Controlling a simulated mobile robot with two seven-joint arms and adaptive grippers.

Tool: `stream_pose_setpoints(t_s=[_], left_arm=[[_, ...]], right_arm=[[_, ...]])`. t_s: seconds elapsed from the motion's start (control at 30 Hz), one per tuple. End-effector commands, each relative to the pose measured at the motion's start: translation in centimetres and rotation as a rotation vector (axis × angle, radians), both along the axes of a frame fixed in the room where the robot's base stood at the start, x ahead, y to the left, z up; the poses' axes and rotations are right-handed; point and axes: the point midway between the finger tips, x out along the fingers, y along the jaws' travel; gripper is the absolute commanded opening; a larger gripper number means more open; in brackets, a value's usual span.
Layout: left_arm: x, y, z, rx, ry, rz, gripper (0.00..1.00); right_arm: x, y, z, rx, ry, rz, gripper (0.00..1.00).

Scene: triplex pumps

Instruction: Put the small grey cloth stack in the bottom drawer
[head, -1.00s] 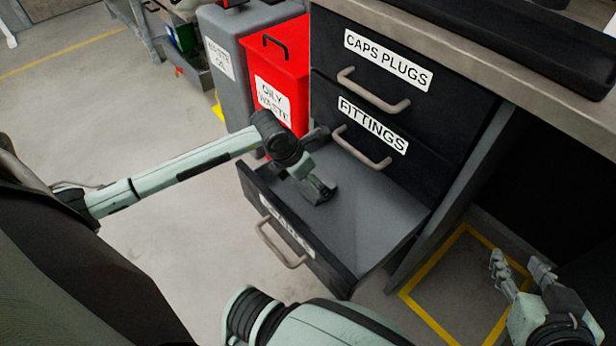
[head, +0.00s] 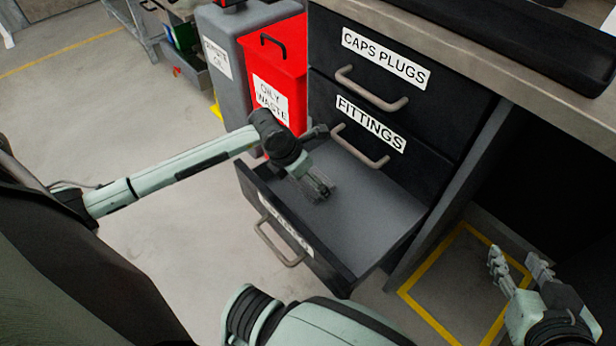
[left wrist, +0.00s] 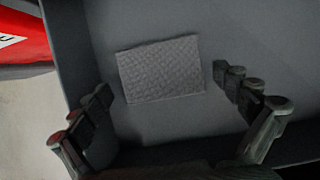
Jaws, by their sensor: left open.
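The small grey cloth stack (left wrist: 162,70) lies on the floor of the open bottom drawer (head: 378,218), a quilted rectangle in the left wrist view. In the head view it is hard to make out beside my left gripper. My left gripper (head: 322,188) is inside the drawer, pointing down. In the left wrist view its fingers (left wrist: 170,103) are spread wide, empty, on either side of the stack's near edge and apart from it. My right gripper (head: 518,262) is open and empty at the lower right, outside the drawer.
The drawers marked FITTINGS (head: 368,124) and CAPS PLUGS (head: 386,60) are shut above the open one. A red oily waste bin (head: 283,75) and a grey bin (head: 226,60) stand left of the cabinet. The floor at left is clear.

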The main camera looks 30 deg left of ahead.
Motion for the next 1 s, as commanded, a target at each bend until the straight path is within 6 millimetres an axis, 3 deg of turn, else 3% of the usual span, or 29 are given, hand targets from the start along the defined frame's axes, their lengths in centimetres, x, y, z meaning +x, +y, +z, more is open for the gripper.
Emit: stream_pose_setpoints(t_s=[0.5,0.7,1.0], left_arm=[[-3.7,1.3,9.5,0.001,-0.002,-0.001,1.0],[-4.3,1.5,10.9,0.0,0.001,-0.001,1.0],[-4.4,1.5,11.1,0.0,0.0,0.0,1.0]], right_arm=[[-4.0,-4.6,-4.0,-0.103,0.276,-0.084,0.4],[-4.7,-5.2,-4.5,-0.115,0.312,-0.096,0.4],[-4.7,-5.2,-4.5,-0.116,0.316,-0.097,0.42]])
